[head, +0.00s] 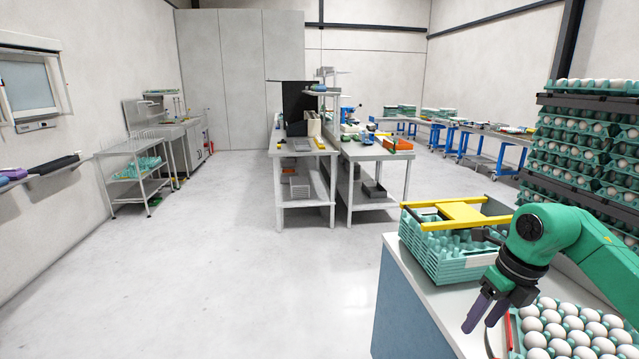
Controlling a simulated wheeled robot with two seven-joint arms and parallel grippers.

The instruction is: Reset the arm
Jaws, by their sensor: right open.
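My right arm, green with a dark wrist, comes in from the right edge in the head view. Its gripper (482,315) points down and to the left, with its fingers apart and nothing between them. It hangs over the near part of the white-topped counter, just left of a tray of white eggs (512,335). I cannot tell whether it touches the counter or the tray. My left gripper does not show.
A green crate (440,262) with a yellow bar frame (458,212) stands on the counter (425,300), close behind my right gripper. Stacked egg trays (590,150) rise at the right. Work tables (300,150) stand farther back. The floor (200,270) at left is clear.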

